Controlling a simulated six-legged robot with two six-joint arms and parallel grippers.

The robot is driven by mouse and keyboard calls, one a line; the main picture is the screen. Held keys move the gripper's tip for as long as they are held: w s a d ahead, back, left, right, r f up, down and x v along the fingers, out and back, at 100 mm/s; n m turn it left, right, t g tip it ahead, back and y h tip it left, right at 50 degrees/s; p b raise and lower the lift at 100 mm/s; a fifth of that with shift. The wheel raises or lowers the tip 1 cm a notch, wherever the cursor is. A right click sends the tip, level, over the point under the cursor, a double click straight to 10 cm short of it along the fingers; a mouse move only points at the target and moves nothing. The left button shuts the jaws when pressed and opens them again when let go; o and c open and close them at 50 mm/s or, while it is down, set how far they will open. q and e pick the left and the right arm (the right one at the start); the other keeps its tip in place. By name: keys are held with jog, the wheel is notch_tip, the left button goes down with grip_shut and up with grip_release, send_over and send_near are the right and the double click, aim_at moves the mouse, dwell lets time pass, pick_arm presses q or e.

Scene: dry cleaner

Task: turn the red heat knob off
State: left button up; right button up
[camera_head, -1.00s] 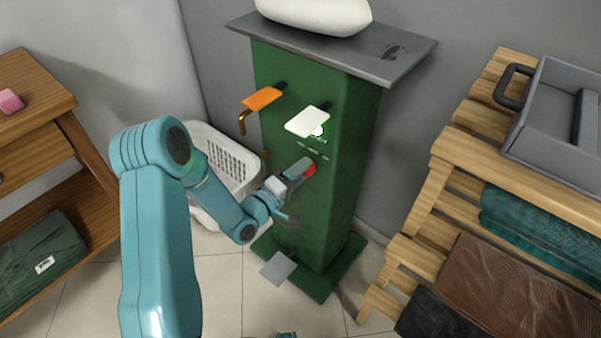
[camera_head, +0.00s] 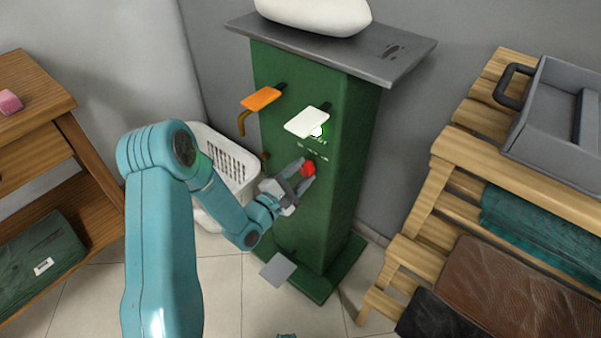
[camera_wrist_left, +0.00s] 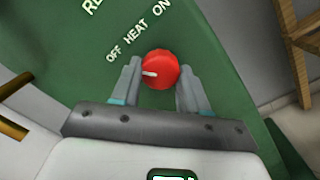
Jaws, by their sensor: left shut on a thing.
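The red heat knob (camera_head: 308,168) is on the front of a green cabinet (camera_head: 348,150). It also shows in the left wrist view (camera_wrist_left: 160,68), beside the words OFF, HEAT and ON. Its white mark points left in that view, roughly to the side of the word OFF. My left gripper (camera_head: 303,171) is at the knob, with one finger on each side of it, shut on it. In the wrist view the fingers (camera_wrist_left: 157,88) flank the knob.
An orange lever plate (camera_head: 261,98) and a white one (camera_head: 307,122) stick out above the knob. A grey pedal (camera_head: 278,269) sits low in front. A white basket (camera_head: 232,165) stands left; a wooden rack (camera_head: 440,170) stands right.

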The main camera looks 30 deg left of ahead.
pick_arm(q)
jog(key=shift+f+n, duration=0.1)
jog(key=shift+n, duration=0.5)
jog(key=o, duration=1.1)
jog(key=shift+c, duration=0.2)
jog(key=shift+s, duration=0.1)
jog(key=s+a+f+p, duration=0.1)
jog(key=s, duration=1.5)
jog(key=shift+p, duration=0.4)
jog(key=shift+a, duration=0.1)
